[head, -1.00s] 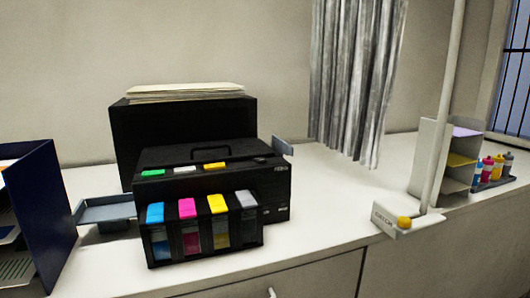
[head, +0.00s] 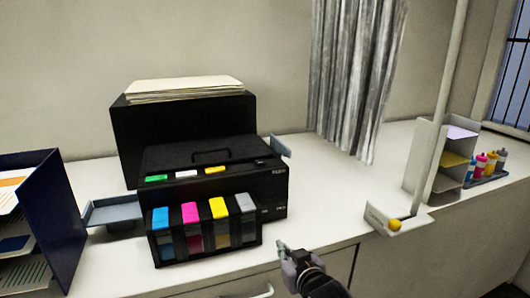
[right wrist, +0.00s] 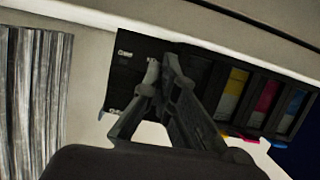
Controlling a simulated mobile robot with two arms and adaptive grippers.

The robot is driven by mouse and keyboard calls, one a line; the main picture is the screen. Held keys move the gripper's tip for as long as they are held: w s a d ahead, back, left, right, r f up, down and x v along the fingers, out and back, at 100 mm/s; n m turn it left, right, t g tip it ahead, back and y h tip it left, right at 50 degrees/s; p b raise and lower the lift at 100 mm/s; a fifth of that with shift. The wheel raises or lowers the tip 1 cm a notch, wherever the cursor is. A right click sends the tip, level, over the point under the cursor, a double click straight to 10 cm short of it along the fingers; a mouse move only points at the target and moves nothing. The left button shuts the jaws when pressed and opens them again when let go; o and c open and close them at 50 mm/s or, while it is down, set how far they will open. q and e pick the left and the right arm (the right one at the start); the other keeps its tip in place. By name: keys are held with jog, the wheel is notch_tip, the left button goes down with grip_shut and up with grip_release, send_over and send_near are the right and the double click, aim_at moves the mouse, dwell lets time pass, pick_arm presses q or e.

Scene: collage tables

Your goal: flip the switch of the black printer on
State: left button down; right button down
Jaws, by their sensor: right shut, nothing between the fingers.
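The black printer (head: 272,190) stands on the white counter in the head view, with ink tanks of several colours (head: 218,210) along its front. Small pale marks sit on the front, right of the tanks; which one is the switch is too small to tell. My right gripper (head: 281,246) is shut and empty, in front of the printer's lower right corner and apart from it in the head view. In the right wrist view its fingertips (right wrist: 160,66) overlap the printer's dark front panel (right wrist: 128,72); contact cannot be told. My left gripper is out of view.
A black box with papers (head: 180,125) stands behind the printer. A blue file rack (head: 62,215) is at left, a grey tray (head: 112,213) beside the printer. A white pole on a base (head: 398,222) and a shelf unit (head: 425,160) stand at right. The counter between is clear.

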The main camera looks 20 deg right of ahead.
jog(key=w+r+t, duration=0.3)
jog(key=w+r, duration=0.1)
jog(key=r, duration=0.5)
jog(key=w+d+r+t, duration=0.1)
jog(key=w+r, duration=0.3)
jog(key=r, duration=0.6)
jog(key=shift+w+r+t+y, duration=0.2)
jog(key=shift+r+t+y, duration=0.1)
jog(key=shift+t, duration=0.6)
jog(key=shift+f, duration=0.1)
notch_tip(320, 180, up, 2)
jog(key=p, duration=0.3)
send_over(266, 170)
jog(key=shift+w+a, duration=0.1)
notch_tip(266, 170, down, 3)
jog(key=shift+f+p, duration=0.1)
jog(key=shift+p, duration=0.65)
jog(key=shift+s+f, duration=0.2)
jog(key=shift+f, duration=0.2)
jog(key=shift+f, duration=0.1)
